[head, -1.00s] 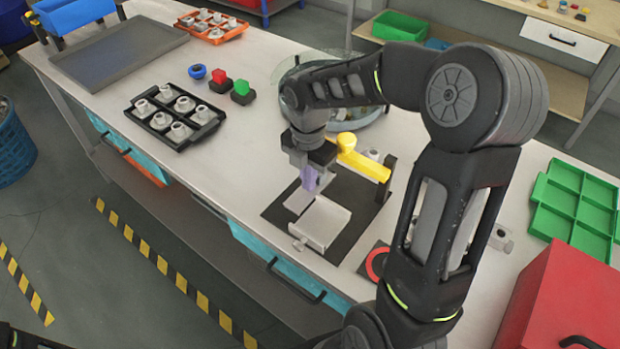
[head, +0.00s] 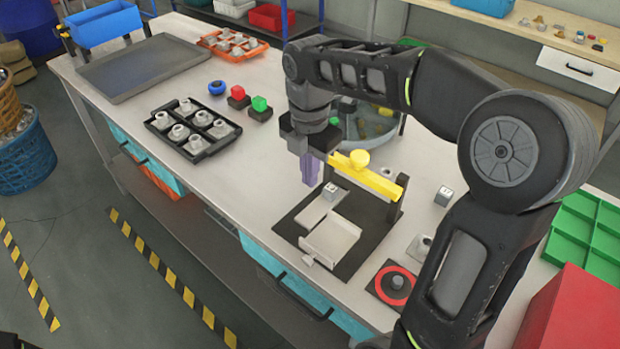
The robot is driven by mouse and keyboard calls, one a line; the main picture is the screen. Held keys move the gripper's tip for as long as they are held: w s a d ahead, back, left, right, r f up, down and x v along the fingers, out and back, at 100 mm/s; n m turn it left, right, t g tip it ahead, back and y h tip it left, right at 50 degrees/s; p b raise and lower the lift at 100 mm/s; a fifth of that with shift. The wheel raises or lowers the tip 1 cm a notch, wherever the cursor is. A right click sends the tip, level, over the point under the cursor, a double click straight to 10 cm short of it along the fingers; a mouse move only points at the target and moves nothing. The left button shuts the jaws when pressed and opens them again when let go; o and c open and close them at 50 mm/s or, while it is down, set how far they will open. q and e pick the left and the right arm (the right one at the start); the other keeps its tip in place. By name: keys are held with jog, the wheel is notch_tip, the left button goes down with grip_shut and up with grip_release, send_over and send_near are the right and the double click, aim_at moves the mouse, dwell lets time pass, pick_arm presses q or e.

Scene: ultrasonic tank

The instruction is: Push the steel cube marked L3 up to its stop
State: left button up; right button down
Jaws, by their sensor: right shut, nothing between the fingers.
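A small steel cube (head: 331,191) sits on the flat steel strip (head: 316,211) of a black-based fixture, below a yellow bar (head: 370,179) with a round knob. Its marking is too small to read. My right gripper (head: 311,172) is shut and empty, its purple fingers pointing down just left of this cube, with a small gap in the picture. Its exact height above the fixture is hard to tell. A bent steel plate (head: 331,237) lies on the near side of the fixture. The stop is not clearly distinguishable. My left gripper is not in view.
Another steel cube with a dark mark (head: 443,196) stands on the table right of the fixture. A red ring on a dark pad (head: 373,284) lies in front. The tabletop left of the fixture is clear.

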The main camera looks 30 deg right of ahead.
jog(key=a+h+b, duration=0.1)
jog(key=b, duration=0.1)
jog(key=a+h+b, duration=0.1)
jog(key=b, duration=0.2)
jog(key=shift+s+a+t+h, duration=0.25)
jog(key=shift+s+t+h, duration=0.05)
jog(key=shift+t, duration=0.1)
jog(key=shift+f, duration=0.1)
send_near(323, 203)
jog(key=a+f, duration=0.1)
jog(key=f, duration=0.2)
jog(key=a+f, duration=0.1)
jog(key=f, duration=0.1)
jog(key=shift+s+a, duration=0.3)
jog(key=shift+s, duration=0.05)
jog(key=d, duration=0.2)
jog(key=w+d+p, duration=0.1)
jog(key=shift+f, duration=0.35)
jog(key=shift+w+d+f, duration=0.1)
jog(key=shift+d, duration=0.35)
